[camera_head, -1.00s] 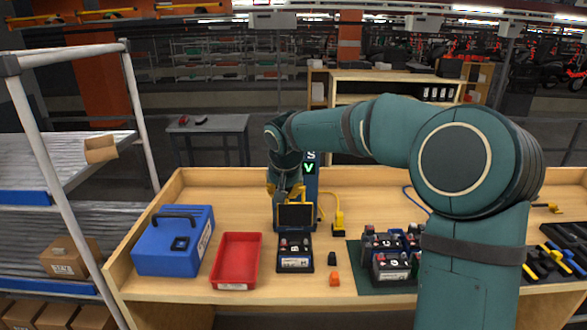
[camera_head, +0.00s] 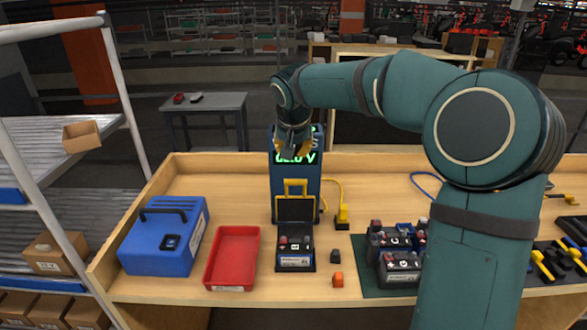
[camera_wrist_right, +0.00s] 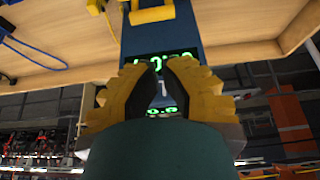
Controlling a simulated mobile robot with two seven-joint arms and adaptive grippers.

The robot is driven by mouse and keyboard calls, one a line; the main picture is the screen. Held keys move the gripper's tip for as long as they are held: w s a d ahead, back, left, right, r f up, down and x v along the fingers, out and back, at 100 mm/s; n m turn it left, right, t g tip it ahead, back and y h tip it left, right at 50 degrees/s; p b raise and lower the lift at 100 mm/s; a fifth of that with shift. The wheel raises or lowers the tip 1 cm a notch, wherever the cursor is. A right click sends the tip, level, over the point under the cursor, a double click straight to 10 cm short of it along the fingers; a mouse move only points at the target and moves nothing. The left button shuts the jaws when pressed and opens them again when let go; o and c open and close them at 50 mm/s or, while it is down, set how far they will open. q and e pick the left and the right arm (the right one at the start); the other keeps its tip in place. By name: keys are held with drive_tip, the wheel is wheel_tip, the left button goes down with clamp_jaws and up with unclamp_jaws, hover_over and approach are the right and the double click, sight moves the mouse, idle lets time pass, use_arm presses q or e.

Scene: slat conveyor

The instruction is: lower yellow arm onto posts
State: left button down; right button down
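The blue tester (camera_head: 308,195) stands at the back of the bench with a lit green display (camera_head: 296,158). Its yellow arm (camera_head: 295,187) is raised behind a dark upright panel (camera_head: 295,208). The arm also shows at the top of the right wrist view (camera_wrist_right: 152,13). A battery (camera_head: 295,250) with terminal posts on top stands just in front of that panel. My right gripper (camera_head: 293,150) is above the yellow arm, apart from it, in front of the display. In the right wrist view its yellow fingers (camera_wrist_right: 160,68) are apart with nothing between them. My left gripper is not in view.
A red tray (camera_head: 232,257) and a blue case (camera_head: 165,237) stand left of the battery. Several batteries (camera_head: 400,262) stand on a green mat at right, partly hidden by my arm. A yellow clamp (camera_head: 341,213), a black block (camera_head: 335,256) and an orange block (camera_head: 338,280) lie nearby.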

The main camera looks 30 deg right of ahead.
drive_tip(key=x, duration=1)
